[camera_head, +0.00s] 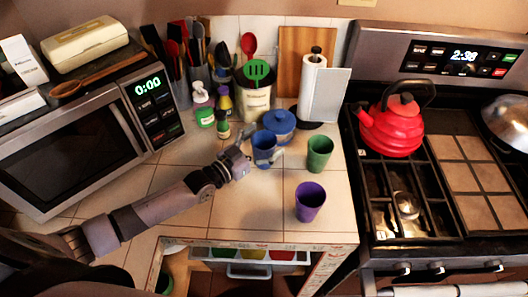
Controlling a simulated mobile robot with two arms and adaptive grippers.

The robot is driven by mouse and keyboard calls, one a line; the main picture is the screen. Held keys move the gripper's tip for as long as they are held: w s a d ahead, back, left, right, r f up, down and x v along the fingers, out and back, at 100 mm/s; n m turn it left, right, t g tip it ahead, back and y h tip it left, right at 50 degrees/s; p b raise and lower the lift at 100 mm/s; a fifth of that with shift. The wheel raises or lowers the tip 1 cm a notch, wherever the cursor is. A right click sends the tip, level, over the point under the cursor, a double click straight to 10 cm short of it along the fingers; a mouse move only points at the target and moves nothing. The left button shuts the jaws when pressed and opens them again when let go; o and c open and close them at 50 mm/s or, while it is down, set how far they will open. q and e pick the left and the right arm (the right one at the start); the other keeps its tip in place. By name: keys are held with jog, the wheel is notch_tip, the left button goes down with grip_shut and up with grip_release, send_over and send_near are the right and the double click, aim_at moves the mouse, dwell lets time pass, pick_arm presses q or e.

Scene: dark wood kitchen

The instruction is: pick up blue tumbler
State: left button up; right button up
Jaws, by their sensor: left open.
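The blue tumbler (264,151) stands upright on the tiled counter, in front of a blue lidded pot. My left gripper (261,147) reaches in from the left and is open at the tumbler. One finger shows at the tumbler's left and another low by its right side. I cannot tell whether either finger touches it. Part of the tumbler's lower body is hidden by the gripper. My right gripper is not in view.
A green tumbler (319,154) stands to the right and a purple tumbler (310,201) nearer the front edge. The blue pot (279,124) is close behind. Small bottles (204,106), a utensil crock (254,101) and a paper towel roll (313,84) stand behind.

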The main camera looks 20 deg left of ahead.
pick_arm(q)
jog(key=shift+c, duration=0.4)
jog(key=c, duration=1.3)
